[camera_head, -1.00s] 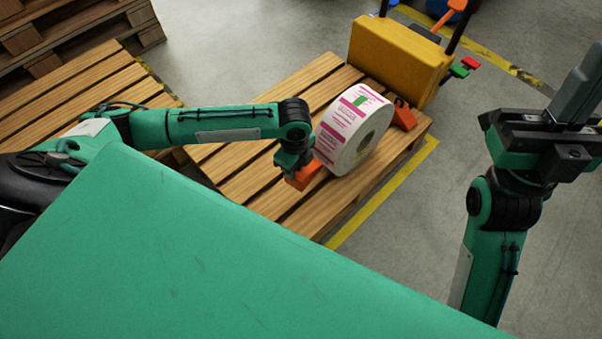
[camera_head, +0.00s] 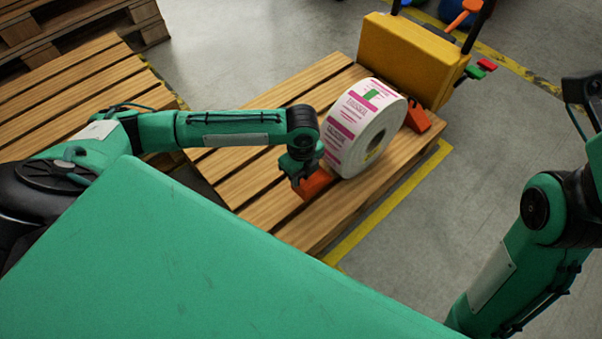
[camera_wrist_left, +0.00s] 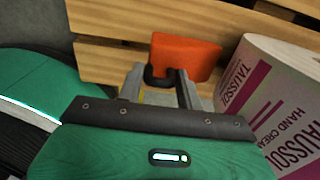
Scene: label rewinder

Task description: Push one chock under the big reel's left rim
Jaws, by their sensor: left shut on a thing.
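The big reel (camera_head: 362,128), white with pink and green printed labels, stands on its rim on the wooden pallet (camera_head: 262,205). It also shows at the right of the left wrist view (camera_wrist_left: 272,85). An orange chock (camera_head: 316,184) lies on the pallet at the reel's left side, close to the rim; whether it touches is hidden. My left gripper (camera_head: 296,180) is down at this chock, shut on it; the chock shows beyond the fingers in the left wrist view (camera_wrist_left: 188,57). A second orange chock (camera_head: 418,116) sits at the reel's right side. My right gripper is out of view.
A yellow machine body (camera_head: 408,58) with dark posts stands at the pallet's far end. Another pallet (camera_head: 75,95) lies at the left. Yellow floor tape (camera_head: 400,195) runs along the pallet's right edge, with open grey floor beyond.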

